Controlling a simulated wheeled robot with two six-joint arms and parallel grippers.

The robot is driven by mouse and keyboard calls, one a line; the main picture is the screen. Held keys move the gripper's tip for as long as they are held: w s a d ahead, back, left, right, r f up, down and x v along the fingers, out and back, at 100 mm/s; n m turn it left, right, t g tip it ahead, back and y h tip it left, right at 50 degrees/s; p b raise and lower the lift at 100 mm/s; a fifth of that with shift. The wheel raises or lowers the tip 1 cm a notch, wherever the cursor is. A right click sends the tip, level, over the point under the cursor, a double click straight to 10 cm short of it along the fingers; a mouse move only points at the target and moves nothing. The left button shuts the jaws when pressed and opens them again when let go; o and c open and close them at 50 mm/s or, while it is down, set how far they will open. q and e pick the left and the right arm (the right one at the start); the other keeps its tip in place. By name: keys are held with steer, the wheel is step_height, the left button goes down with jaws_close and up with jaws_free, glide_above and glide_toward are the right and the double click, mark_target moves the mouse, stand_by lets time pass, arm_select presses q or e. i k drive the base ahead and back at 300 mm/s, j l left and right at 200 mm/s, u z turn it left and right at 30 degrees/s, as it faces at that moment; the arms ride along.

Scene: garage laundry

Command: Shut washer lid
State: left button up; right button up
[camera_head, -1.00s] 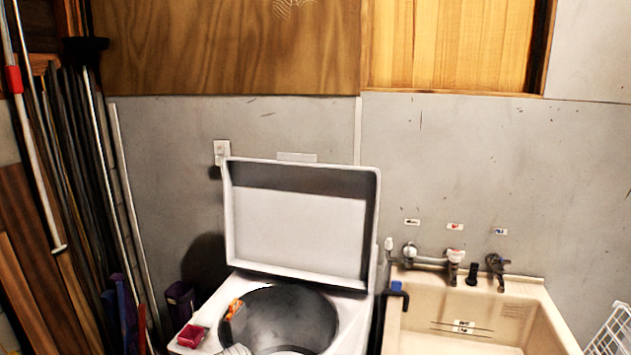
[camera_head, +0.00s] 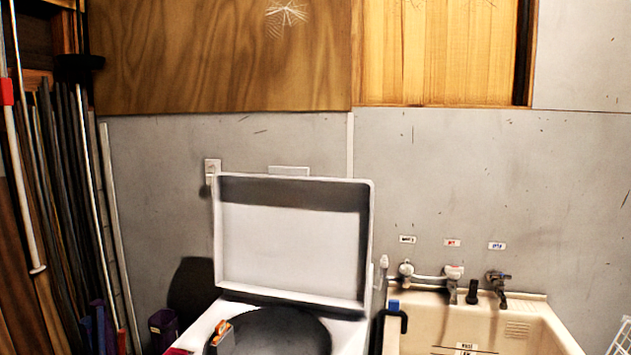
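The washer lid (camera_head: 292,243) stands open, raised upright at the back of the white washer (camera_head: 346,336). Its pale inner face is toward me. The dark round tub opening (camera_head: 272,333) shows below it, cut off by the bottom edge of the picture. An orange and grey item (camera_head: 222,337) sits at the left rim of the opening. Neither of my grippers is in view.
A beige utility sink (camera_head: 412,335) with taps (camera_head: 497,284) stands right of the washer. Poles and boards (camera_head: 70,190) lean at the left. A small dark purple bin (camera_head: 163,328) is left of the washer. A red item (camera_head: 178,351) lies at the washer's front left.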

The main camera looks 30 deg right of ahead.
mark_target(288, 233)
steer(key=i+l+z, duration=0.15)
steer(key=z, duration=0.95)
